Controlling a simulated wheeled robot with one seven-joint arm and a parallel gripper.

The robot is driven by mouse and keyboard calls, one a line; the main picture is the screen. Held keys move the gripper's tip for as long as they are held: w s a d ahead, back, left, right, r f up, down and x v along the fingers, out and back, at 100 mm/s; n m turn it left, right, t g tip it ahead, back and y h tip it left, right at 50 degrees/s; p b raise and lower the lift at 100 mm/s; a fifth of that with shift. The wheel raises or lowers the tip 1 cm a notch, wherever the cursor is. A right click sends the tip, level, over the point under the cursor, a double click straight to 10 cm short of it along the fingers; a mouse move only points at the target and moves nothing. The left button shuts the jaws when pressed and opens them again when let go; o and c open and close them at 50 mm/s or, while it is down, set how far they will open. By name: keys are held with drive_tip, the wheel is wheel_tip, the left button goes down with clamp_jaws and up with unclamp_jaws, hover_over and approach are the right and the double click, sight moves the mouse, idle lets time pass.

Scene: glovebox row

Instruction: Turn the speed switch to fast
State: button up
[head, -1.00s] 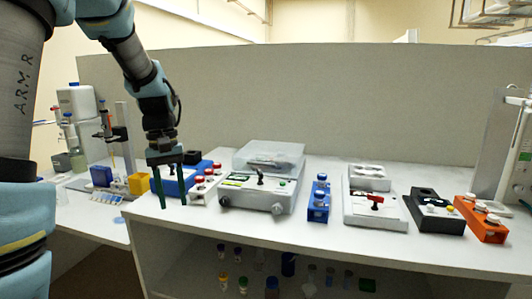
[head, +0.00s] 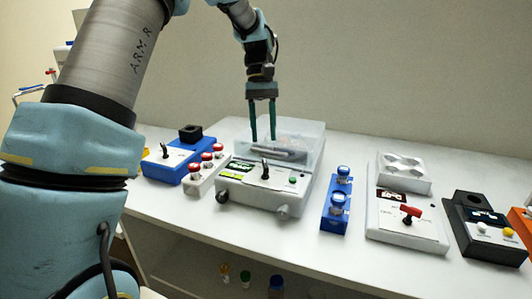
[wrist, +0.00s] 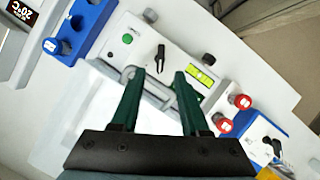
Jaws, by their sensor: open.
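A grey-white device (head: 250,196) with a clear lid stands mid-bench. A black lever switch (head: 264,169) stands on its front panel, beside a green button (head: 293,180); the switch also shows in the wrist view (wrist: 160,57). Its labels are too small to read, so I cannot tell if it is the speed switch. My gripper (head: 263,138) points down over this device, fingers apart and empty. In the wrist view the switch lies just beyond the gap between my fingertips (wrist: 159,73). No contact shows.
Left are a white block with red knobs (head: 207,172) and a blue device with a black switch (head: 180,160). Right are a blue block (head: 336,205), a white device with a red handle (head: 404,222) and a black box (head: 484,232). Bare bench lies between them.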

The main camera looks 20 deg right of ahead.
sight(265, 163)
drive_tip(key=p+x, duration=0.1)
drive_tip(key=x, duration=0.6)
drive_tip(key=shift+r, duration=0.1)
clamp_jaws()
idle(0.4)
